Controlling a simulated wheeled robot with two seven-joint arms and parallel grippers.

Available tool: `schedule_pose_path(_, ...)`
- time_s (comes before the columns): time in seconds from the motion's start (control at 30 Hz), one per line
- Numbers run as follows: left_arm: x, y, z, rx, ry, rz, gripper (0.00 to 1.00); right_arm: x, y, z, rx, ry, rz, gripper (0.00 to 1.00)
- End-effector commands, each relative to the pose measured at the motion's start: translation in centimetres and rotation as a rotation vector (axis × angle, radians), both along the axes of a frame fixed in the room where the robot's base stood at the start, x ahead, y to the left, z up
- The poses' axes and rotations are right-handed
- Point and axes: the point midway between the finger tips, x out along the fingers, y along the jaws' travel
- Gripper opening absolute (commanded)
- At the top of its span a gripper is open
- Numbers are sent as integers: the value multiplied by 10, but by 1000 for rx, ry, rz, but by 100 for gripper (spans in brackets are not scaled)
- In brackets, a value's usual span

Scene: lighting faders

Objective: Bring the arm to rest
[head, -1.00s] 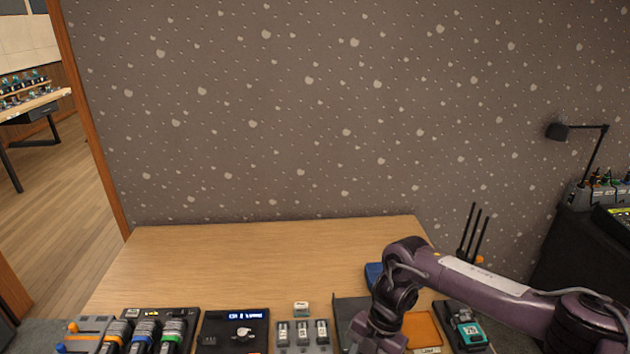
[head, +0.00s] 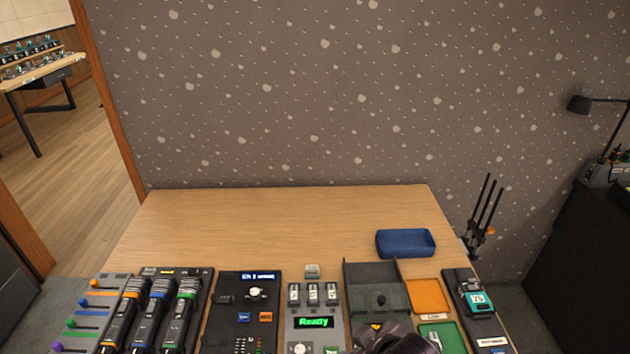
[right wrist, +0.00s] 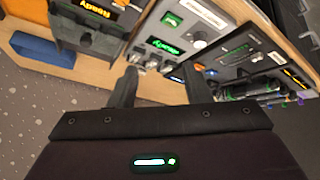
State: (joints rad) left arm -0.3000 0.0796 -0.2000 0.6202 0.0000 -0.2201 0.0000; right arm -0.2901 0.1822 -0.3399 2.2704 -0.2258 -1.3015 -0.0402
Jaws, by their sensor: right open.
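My right arm (head: 395,342) shows only as a dark purple part at the bottom edge of the head view, in front of the dark tray. In the right wrist view my right gripper (right wrist: 160,82) is open, its two dark fingers apart with nothing held between them. Beyond the fingers lie the devices on the desk, seen at a tilt. I cannot tell the exact distance from the fingers to them. My left gripper is not in view.
The wooden desk (head: 270,210) is clear at the back.

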Motion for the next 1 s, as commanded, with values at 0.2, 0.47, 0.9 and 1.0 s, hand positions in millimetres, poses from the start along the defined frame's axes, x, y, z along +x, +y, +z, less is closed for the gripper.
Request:
schedule_pose_path(0.2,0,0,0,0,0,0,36,-42,-61,-9,10,168,-255,44)
schedule_pose_path(0.47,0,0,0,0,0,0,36,-92,-112,-12,12,330,-486,44)
schedule_pose_path(0.9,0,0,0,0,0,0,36,-73,-109,-127,-2,373,-482,44)
schedule_pose_path(1.0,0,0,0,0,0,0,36,-74,-108,-165,-8,388,-479,44)
